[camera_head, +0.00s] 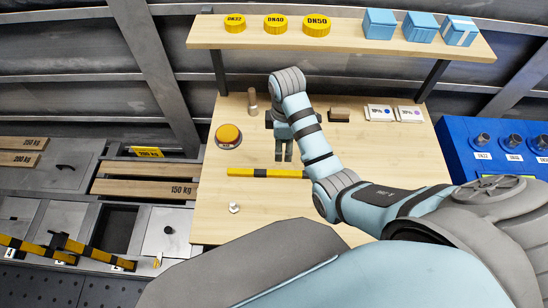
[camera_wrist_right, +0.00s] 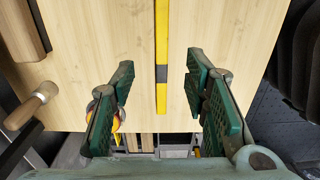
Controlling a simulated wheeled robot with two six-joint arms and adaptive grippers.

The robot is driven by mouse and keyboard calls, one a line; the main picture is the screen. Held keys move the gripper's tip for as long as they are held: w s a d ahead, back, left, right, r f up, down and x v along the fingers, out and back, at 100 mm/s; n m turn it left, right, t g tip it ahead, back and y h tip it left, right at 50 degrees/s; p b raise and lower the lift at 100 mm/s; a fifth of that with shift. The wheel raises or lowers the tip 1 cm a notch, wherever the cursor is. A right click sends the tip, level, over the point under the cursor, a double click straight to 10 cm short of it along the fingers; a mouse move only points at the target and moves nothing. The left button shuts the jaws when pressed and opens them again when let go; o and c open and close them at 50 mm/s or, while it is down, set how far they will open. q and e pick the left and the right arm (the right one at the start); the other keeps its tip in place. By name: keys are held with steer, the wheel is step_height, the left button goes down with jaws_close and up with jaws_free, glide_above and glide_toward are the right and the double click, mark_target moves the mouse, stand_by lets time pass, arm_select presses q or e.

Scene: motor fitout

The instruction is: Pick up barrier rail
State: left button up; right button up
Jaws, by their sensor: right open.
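The barrier rail, a thin yellow bar with black bands (camera_head: 250,172), lies flat on the light wooden table, left of my right forearm. My right gripper (camera_head: 283,158) points down just behind the rail, with its fingers apart and empty. In the right wrist view the rail (camera_wrist_right: 162,60) runs up the picture between the two green-padded fingers of the right gripper (camera_wrist_right: 157,82), touching neither. In the head view my right arm hides the rail's right end. My left gripper does not show.
An orange round button (camera_head: 228,133), a wooden peg (camera_head: 252,104), a brown block (camera_head: 340,114) and small boxes (camera_head: 380,113) stand on the table (camera_head: 215,220). A shelf (camera_head: 345,36) with yellow caps hangs above. More yellow-black rails (camera_head: 38,250) lie at the lower left.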

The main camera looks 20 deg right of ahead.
step_height(320, 180, down, 3)
steer(key=b, duration=0.2)
glide_above(279, 172)
steer(key=s, duration=0.1)
steer(key=f, duration=0.6)
steer(key=shift+d, duration=0.3)
steer(key=f, duration=0.3)
steer(key=w+f+b, duration=0.1)
steer(key=f, duration=0.1)
steer(key=shift+a, duration=0.3)
steer(key=shift+f, duration=0.15)
steer(key=shift+s+r, duration=0.1)
steer(key=shift+r, duration=0.1)
steer(key=shift+c, duration=0.2)
steer(key=shift+s, duration=0.1)
steer(key=c, duration=0.3)
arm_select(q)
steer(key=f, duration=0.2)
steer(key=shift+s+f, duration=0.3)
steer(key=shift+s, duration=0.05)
arm_select(e)
jaws_close()
